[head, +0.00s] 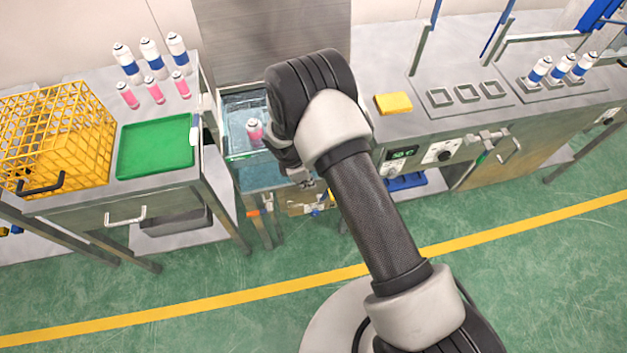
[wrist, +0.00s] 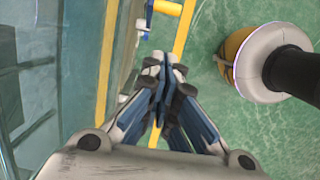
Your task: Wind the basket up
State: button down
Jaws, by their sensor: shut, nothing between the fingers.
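The water bath (head: 236,172) stands between the two benches, with clear walls. A pink can with a white top (head: 254,134) is in it, partly behind my arm. I cannot make out the basket itself. A small blue and yellow fitting (head: 319,210), perhaps the winding handle, is low on the bath's front; a blue and yellow part also shows at the top of the wrist view (wrist: 166,7). My gripper (head: 308,183) points down in front of the bath, shut and empty. In the wrist view its fingertips (wrist: 164,72) meet, apart from that part.
A yellow wire crate (head: 88,118) and green tray (head: 155,148) are on the left bench with several cans. A yellow sponge (head: 393,103) and empty square holders (head: 467,93) are on the right bench. Green floor with a yellow line is clear in front.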

jog(key=w+d+f+b, duration=0.1)
jog(key=d+f+b, duration=0.1)
jog(key=d+f, duration=0.3)
jog(key=a+x, duration=0.1)
jog(key=x, duration=0.3)
jog(key=shift+f+b, duration=0.3)
jog(key=shift+b, duration=0.05)
jog(key=shift+d+r, duration=0.1)
jog(key=shift+d, duration=0.15)
jog(key=shift+w+d+y+p, duration=0.2)
jog(key=shift+d+y+p, duration=0.1)
jog(key=shift+p, duration=0.1)
